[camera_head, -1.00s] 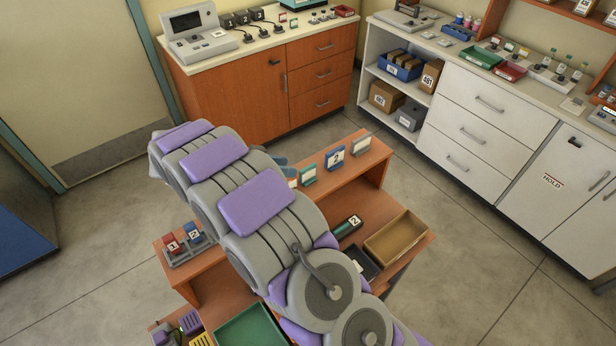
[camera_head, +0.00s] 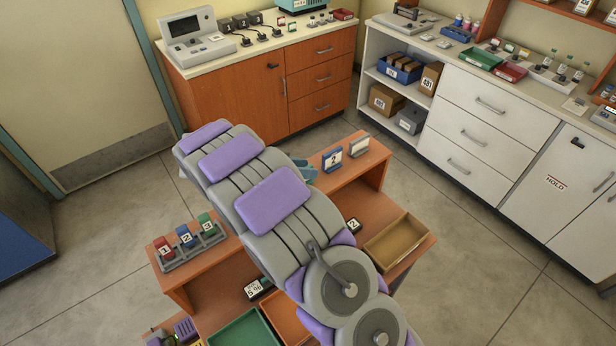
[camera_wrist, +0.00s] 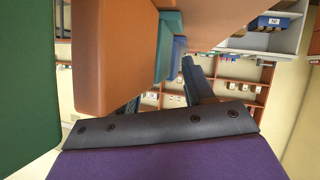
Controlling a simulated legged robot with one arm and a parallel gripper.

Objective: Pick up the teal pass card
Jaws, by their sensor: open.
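The teal pass card is not clearly in sight in the head view, where my arm and gripper cover that part of the raised wooden shelf. In the wrist view a teal upright piece (camera_wrist: 165,45) stands at the shelf edge with a blue one (camera_wrist: 179,48) behind it; its label is not visible, so I cannot tell if it is the card or its holder. My gripper (camera_head: 305,168) is open over the raised shelf, beside the blue card marked 2 (camera_head: 332,160). I see nothing held in it.
A grey-white card (camera_head: 359,146) stands right of the blue one. A rack (camera_head: 197,254) holds red, blue and green numbered pieces at left. A tan tray (camera_head: 397,242) and a green tray (camera_head: 245,330) lie on the lower desk. White cabinets (camera_head: 480,125) stand behind.

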